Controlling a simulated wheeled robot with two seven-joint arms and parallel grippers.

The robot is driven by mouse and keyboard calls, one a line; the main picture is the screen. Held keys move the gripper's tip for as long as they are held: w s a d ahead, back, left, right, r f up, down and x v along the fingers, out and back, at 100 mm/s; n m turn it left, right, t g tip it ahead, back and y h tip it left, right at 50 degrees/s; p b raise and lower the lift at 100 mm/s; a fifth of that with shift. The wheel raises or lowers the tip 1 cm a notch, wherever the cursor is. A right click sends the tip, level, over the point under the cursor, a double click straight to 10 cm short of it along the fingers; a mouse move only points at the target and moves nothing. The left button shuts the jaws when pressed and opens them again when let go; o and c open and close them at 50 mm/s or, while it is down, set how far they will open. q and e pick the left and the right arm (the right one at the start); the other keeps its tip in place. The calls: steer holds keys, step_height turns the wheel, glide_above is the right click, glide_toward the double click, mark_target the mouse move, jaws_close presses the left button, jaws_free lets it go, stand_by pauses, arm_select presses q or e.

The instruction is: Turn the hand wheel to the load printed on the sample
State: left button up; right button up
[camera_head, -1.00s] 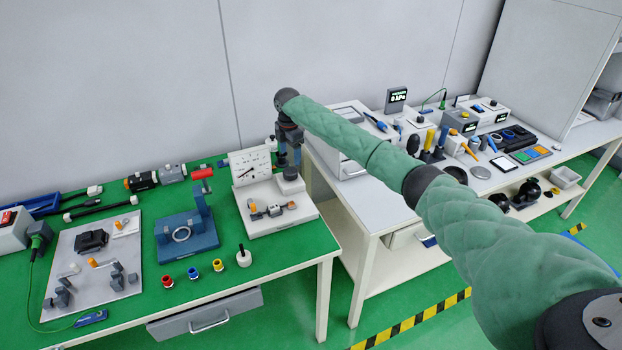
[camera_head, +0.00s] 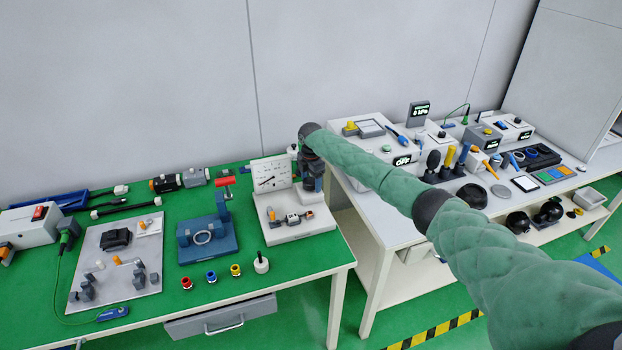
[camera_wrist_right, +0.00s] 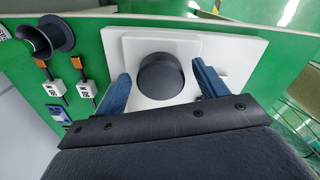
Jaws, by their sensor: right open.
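The test device has a white base (camera_head: 325,225) and an upright white dial panel (camera_head: 271,172) with a dark needle. A small grey and orange clamp assembly (camera_head: 292,219) sits on the base. The dark round hand wheel (camera_wrist_right: 161,76) shows in the right wrist view. My right gripper (camera_head: 309,184) is over the wheel. In the right wrist view its blue fingers (camera_wrist_right: 163,88) are open, one on each side of the wheel with gaps. My left gripper is out of view.
The blue fixture (camera_head: 208,238) with a red handle stands left of the device. Red, blue and yellow small parts (camera_head: 211,277) and a white knobbed piece (camera_head: 261,263) lie in front. A white table (camera_head: 390,215) with instruments stands to the right, across a gap.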

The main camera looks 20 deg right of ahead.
steer(key=shift+c, duration=0.4)
steer(key=c, duration=0.9)
steer(key=shift+m, duration=0.3)
